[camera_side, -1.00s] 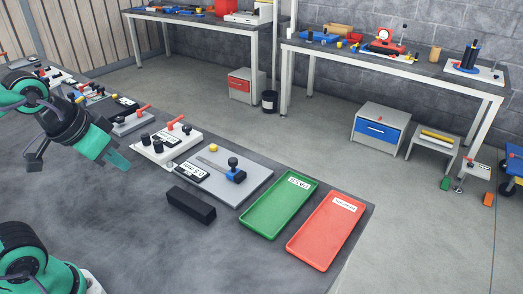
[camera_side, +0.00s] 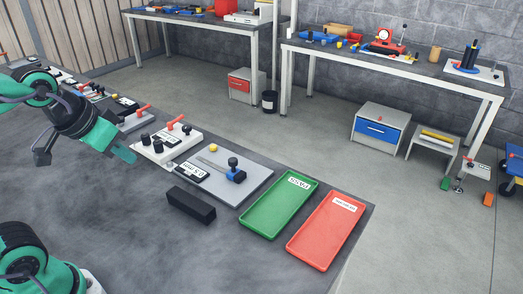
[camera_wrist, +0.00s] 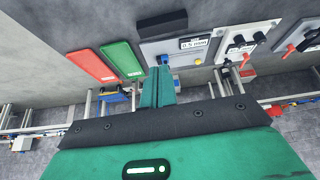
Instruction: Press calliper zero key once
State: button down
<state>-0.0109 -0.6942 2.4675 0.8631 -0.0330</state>
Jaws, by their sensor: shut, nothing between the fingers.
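The grey calliper plate (camera_side: 236,187) carries a blue slider (camera_side: 235,175) with a black knob, a black-framed display (camera_side: 193,171) and a small yellow key (camera_side: 212,147) near its far edge. The same plate shows in the wrist view (camera_wrist: 150,48), with the display (camera_wrist: 193,43) and the yellow key (camera_wrist: 198,62) to the right of the blue slider (camera_wrist: 165,59). My gripper (camera_side: 127,154) is shut and empty. It is left of the plate in the side view, apart from the key. In the wrist view its fingertips (camera_wrist: 159,72) appear left of and below the yellow key.
A white panel (camera_side: 165,152) with black knobs and a red lever stands beside the plate, close to my gripper. A black block (camera_side: 190,205) lies in front. A green tray (camera_side: 257,229) and a red tray (camera_side: 312,258) lie to the right.

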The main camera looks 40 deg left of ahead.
jog(key=w+a+r+n, duration=0.1)
jog(key=w+a+n, duration=0.1)
jog(key=w, duration=0.7)
jog(key=n+t+y, duration=0.2)
jog(key=n+t, duration=0.1)
jog(key=n, duration=0.6)
send_over(211, 148)
notch_tip(211, 148, down, 13)
jog(key=shift+f, duration=0.2)
jog(key=shift+d+f, duration=0.1)
jog(key=shift+f, duration=0.05)
jog(key=shift+f, duration=4.3)
